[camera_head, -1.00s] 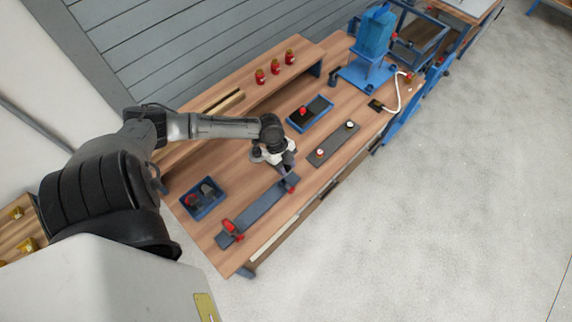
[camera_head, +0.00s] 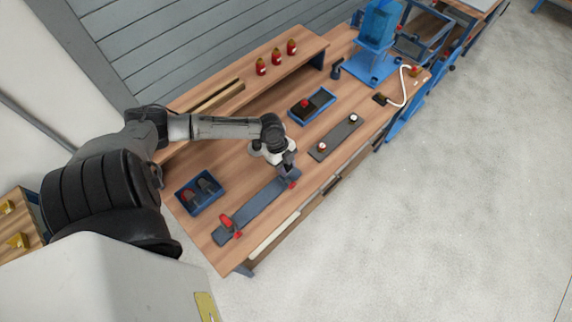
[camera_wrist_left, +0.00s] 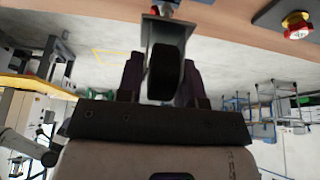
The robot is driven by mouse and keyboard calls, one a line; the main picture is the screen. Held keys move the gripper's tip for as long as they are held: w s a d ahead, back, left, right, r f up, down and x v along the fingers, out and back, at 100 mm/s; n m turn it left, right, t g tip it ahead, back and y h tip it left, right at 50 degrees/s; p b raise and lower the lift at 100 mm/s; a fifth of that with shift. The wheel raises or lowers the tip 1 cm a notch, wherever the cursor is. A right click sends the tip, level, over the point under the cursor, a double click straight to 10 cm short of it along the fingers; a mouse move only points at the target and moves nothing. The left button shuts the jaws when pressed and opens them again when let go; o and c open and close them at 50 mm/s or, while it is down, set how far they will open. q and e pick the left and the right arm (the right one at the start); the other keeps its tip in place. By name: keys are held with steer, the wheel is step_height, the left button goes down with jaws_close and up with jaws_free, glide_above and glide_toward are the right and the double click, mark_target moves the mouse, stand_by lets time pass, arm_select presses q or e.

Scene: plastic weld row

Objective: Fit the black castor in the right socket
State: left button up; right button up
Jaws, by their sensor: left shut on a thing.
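My left gripper (camera_head: 287,170) is at the right end of the long grey-blue bar (camera_head: 259,209). In the left wrist view, my left gripper (camera_wrist_left: 163,78) is shut on the black castor (camera_wrist_left: 166,72), a dark wheel in a grey fork between the two fingers. The castor's grey mount points towards the bench, close to a red part at the top edge. A red part (camera_head: 292,185) shows at the bar's right end in the head view. The right socket is hidden by the gripper, so I cannot tell whether the castor touches it. My right gripper is not in view.
A red part (camera_head: 226,221) sits at the bar's left end. A blue bin (camera_head: 181,203) with dark pieces stands left. A blue-rimmed tray (camera_head: 325,114), a dark plate with knobs (camera_head: 335,138) and a blue machine (camera_head: 375,45) lie beyond. Red jars (camera_head: 276,57) stand on the shelf.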

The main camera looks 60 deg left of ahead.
arm_select(q)
steer(key=shift+r+p, duration=0.1)
steer(key=shift+p, duration=0.4)
stand_by(1.0)
steer(key=shift+f, duration=0.2)
stand_by(0.3)
steer(key=shift+f+b, duration=0.65)
steer(key=shift+f, duration=0.2)
stand_by(0.3)
stand_by(0.4)
steer(key=shift+f, duration=0.4)
steer(key=shift+f+b, duration=0.35)
